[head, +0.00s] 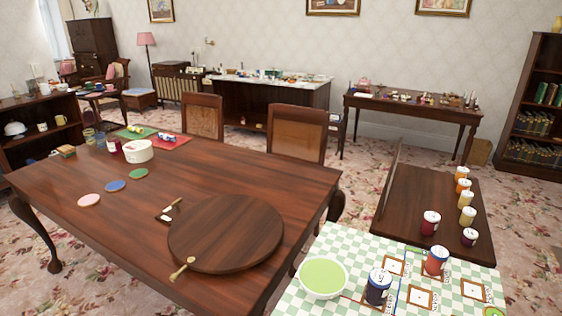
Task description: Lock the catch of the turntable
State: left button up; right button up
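The turntable (228,232) is a round dark wooden disc on the near right part of the brown table (110,240). At its left edge is a small dark plate (164,215) with a pale-tipped lever (172,205) slanting up to the right. This looks like the catch, but it is too small to tell its position for certain. A brass-coloured knobbed handle (182,270) sticks out from the disc's near left edge over the tabletop. Neither of my grippers is in view.
Pink, blue and green round mats (114,186) lie left of the turntable. A white pot (138,151) stands behind them. Two chairs (297,134) stand at the table's far side. A checkered table (335,255) with a green bowl (323,277) and cans is at the near right.

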aim_at(177, 203)
jog(key=j+z, duration=0.25)
jog(key=j, duration=0.8)
jog(key=k+j+z, duration=0.1)
jog(key=j+z, duration=0.15)
jog(key=j, duration=0.75)
